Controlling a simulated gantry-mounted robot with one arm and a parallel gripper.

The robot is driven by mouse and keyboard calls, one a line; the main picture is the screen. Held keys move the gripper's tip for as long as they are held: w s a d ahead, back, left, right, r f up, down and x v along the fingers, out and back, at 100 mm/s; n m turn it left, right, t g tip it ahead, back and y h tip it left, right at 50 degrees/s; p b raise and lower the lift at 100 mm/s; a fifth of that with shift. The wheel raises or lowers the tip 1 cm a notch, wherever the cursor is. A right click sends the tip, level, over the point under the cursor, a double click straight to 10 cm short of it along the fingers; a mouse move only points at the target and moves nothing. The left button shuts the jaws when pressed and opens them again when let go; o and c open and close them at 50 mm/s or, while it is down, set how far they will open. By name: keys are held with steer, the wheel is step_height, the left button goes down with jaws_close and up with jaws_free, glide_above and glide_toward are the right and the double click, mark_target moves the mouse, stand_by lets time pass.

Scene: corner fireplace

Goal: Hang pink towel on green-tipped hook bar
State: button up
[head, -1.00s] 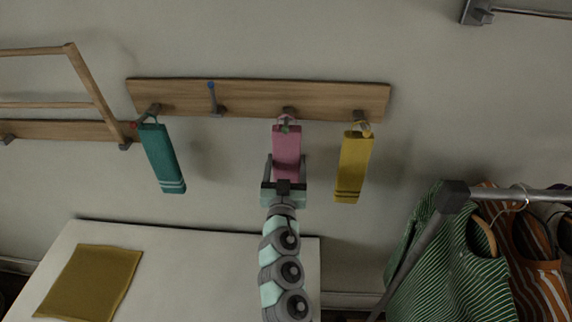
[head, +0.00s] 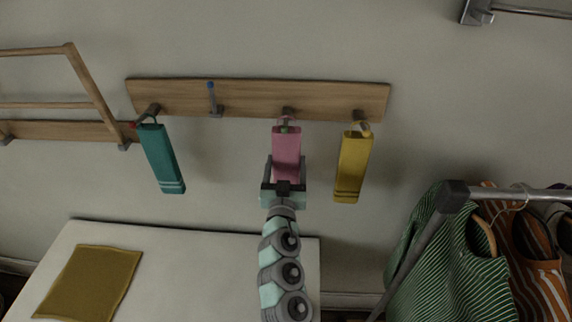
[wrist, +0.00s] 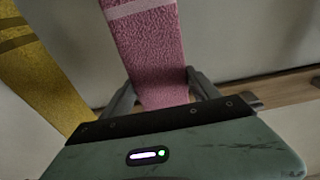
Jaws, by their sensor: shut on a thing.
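The pink towel (head: 286,146) hangs upright in front of the wooden hook bar (head: 252,95), at the third hook from the left. The hook's green tip (head: 284,130) shows at the towel's top edge, beside its small hanging loop (head: 289,119). The loop appears to be at the hook, but I cannot tell whether it is around it. My gripper (head: 285,172) is shut on the lower part of the towel from below. In the wrist view, the pink towel (wrist: 150,50) runs between the two fingers.
A teal towel (head: 161,160) hangs on the red-tipped hook to the left, and a yellow towel (head: 353,168) hangs close to the right. The blue-tipped hook (head: 212,98) is bare. A clothes rack (head: 452,200) stands at the lower right.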

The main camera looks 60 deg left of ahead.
steer(key=o, duration=1.6)
steer(key=b+v, duration=0.1)
steer(key=v, duration=0.9)
steer(key=shift+s+d+b, duration=0.15)
steer(key=shift+d+b, duration=0.2)
